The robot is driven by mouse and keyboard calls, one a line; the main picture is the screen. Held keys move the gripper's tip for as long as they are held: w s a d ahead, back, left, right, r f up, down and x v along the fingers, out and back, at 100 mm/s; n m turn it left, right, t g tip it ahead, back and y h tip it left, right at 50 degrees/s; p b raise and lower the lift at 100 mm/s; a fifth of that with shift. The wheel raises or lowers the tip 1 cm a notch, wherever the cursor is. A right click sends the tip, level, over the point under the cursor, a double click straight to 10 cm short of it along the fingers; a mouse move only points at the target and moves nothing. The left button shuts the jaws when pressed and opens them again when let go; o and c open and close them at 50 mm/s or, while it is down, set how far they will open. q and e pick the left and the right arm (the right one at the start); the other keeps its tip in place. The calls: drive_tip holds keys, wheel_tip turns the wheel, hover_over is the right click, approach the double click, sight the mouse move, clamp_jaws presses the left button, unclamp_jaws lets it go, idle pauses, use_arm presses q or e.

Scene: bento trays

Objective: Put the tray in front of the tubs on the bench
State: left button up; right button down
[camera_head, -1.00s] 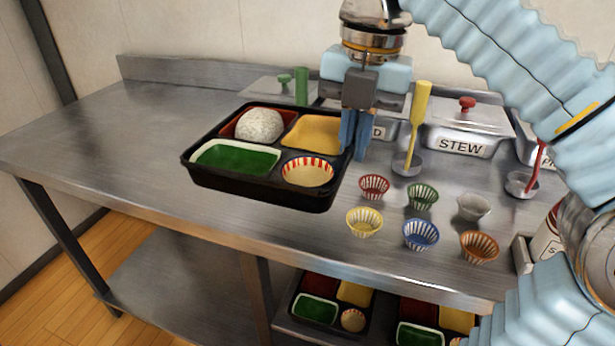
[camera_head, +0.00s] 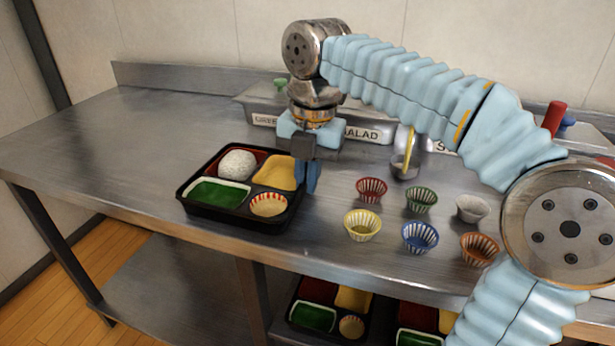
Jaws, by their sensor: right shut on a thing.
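The black bento tray (camera_head: 245,216) is at the left-middle of the bench, in front of the left end of the row of tubs. It looks level and at or very near the bench top; I cannot tell if it touches. It holds a white rice ball, a yellow piece, a green insert and a red-striped cup. My right gripper (camera_head: 308,178) points down and is shut on the tray's right side wall. The tubs (camera_head: 262,121) stand along the back, their labels partly hidden by my right arm. My left gripper is not in view.
Several small striped cups (camera_head: 363,224) stand on the bench (camera_head: 130,150) right of the tray. A ladle (camera_head: 405,165) stands behind them. More filled trays (camera_head: 318,318) sit on the shelf below. The bench's left part is clear.

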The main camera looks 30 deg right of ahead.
drive_tip(key=shift+f, duration=0.15)
drive_tip(key=c, duration=1.2)
unclamp_jaws()
drive_tip(key=shift+c, duration=0.2)
wheel_tip(320, 180, up, 12)
drive_tip(key=p, duration=0.3)
drive_tip(key=shift+s+d+r, duration=0.2)
drive_tip(key=shift+s+d, duration=0.05)
drive_tip(key=shift+s, duration=0.15)
